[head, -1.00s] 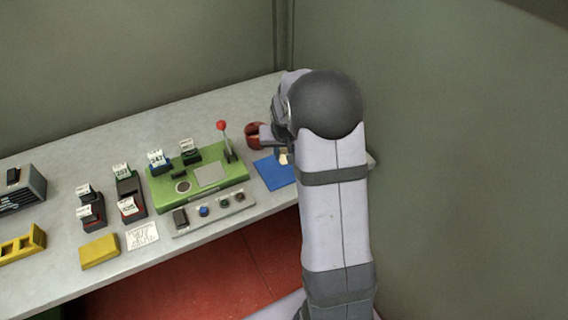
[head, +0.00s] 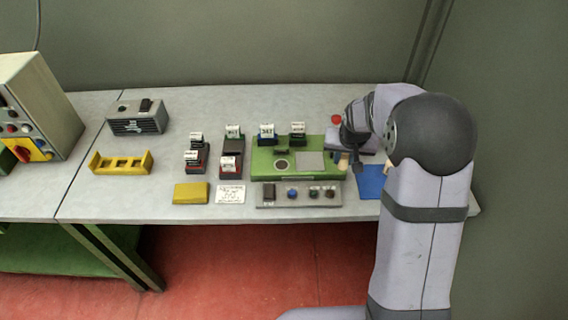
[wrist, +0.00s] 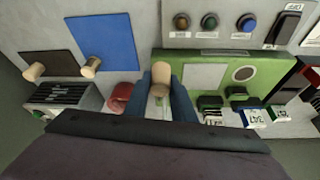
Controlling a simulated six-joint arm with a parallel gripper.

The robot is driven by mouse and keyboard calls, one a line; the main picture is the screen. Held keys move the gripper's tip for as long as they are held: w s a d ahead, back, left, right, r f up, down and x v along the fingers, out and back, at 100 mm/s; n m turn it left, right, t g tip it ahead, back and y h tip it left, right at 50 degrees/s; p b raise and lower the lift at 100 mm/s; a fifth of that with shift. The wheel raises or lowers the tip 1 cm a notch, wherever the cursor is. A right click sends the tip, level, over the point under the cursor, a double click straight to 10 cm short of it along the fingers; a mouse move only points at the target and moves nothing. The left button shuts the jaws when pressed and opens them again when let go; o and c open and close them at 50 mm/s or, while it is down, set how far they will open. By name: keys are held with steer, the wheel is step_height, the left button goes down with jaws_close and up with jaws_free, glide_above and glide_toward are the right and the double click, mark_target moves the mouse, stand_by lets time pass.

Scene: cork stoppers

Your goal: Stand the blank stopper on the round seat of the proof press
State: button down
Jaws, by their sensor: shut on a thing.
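My gripper (head: 350,158) is shut on a tan cork stopper, whose end shows below the fingers in the head view (head: 343,161). In the wrist view the stopper (wrist: 161,74) sits between the blue-grey fingers (wrist: 161,98). The green proof press (head: 262,174) stands on the bench to the left of my gripper. Its dark round seat (head: 281,164) with a pale rim is empty, and it also shows in the wrist view (wrist: 244,73). The held stopper is beside the press's right end, apart from the seat.
A square grey plate (head: 310,161) lies between seat and gripper. Stamps with white cards (head: 267,130) stand along the press's back. A button strip (head: 330,193) lies in front. A blue mat (head: 370,183) is at right; a stopper (wrist: 91,66) stands on it.

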steer(key=w+a+r+n+y, duration=0.1)
steer(key=w+a+r+n, duration=0.1)
steer(key=a, duration=0.7)
steer(key=w+a+r+n+y, duration=0.1)
steer(key=w+a+r+n, duration=0.2)
steer(key=a, duration=0.5)
steer(key=shift+w+a+r+n, duration=0.15)
steer(key=shift+w+a+n, duration=0.15)
steer(key=shift+a, duration=0.1)
steer(key=shift+f+p, duration=1.95)
steer(key=shift+f, duration=3.1)
